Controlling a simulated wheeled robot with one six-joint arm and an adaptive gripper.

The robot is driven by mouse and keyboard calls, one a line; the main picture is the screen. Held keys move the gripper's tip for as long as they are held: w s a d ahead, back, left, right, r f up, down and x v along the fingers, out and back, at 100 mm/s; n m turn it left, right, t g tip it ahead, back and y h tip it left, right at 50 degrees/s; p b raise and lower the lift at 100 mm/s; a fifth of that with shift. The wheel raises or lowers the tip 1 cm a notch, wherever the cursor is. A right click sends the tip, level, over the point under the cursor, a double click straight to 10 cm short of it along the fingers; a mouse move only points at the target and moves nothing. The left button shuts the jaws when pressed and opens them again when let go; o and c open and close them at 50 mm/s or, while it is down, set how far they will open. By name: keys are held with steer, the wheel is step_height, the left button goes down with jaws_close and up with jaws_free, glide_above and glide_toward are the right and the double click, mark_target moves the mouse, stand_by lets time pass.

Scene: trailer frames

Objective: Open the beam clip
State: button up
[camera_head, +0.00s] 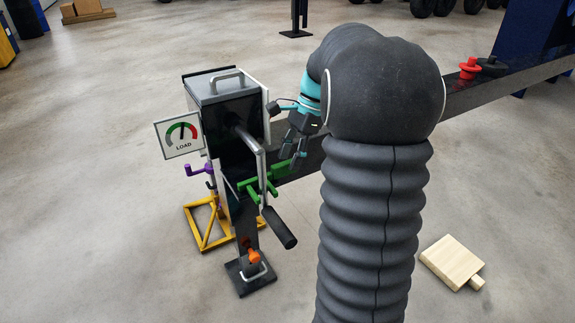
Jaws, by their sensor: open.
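A dark beam (470,93) runs from the upper right, behind my arm, toward a black and grey stand (223,98). Green parts with short bars (261,187) sit at the stand's front, by the near end of the beam. I cannot tell for certain which part is the beam clip. My gripper (293,154) is open just above and right of the green parts, pointing down. Its fingertips are close to the rightmost green bar; whether they touch is too small to tell. My thick dark arm hides the middle of the beam.
A load gauge sign (181,135) is on the stand's left, with a purple hook (200,169) below. A black handle (279,228) juts forward. An orange part (253,257) is at the foot. A wooden block (453,262) lies right on otherwise open floor.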

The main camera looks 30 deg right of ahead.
steer(key=shift+x, duration=1.2)
jaws_close()
